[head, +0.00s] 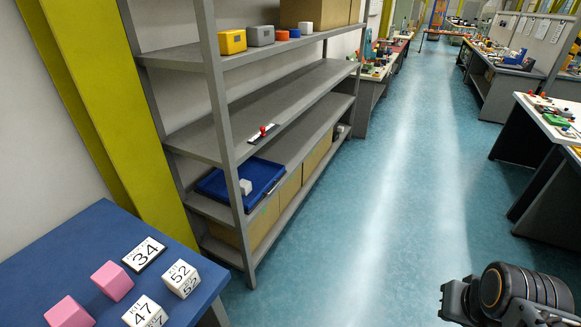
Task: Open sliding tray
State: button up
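A blue tray (262,174) with a raised rim sits on a lower level of the grey shelf unit, left of centre. A white block (246,187) is at its front, partly behind the shelf post. On the shelf level above, a dark strip (258,139) with a red knob (263,130) lies near the front edge. I cannot tell which of these is the sliding tray. My gripper (455,302) is at the bottom right beside a thick dark arm joint, far from the shelf. Its fingertips cannot be made out.
A blue table (85,250) at the lower left holds pink cubes and number-marked white blocks. Brown boxes (230,236) stand on the bottom shelf. A yellow bin (232,42) is on the top shelf. Workbenches line the right. The blue-green floor (370,200) between is clear.

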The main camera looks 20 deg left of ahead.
aim_at(263, 173)
jog(key=u, duration=0.65)
jog(key=i, duration=1.75)
jog(key=u, duration=1.15)
jog(key=i, duration=0.5)
jog(key=u, duration=0.3)
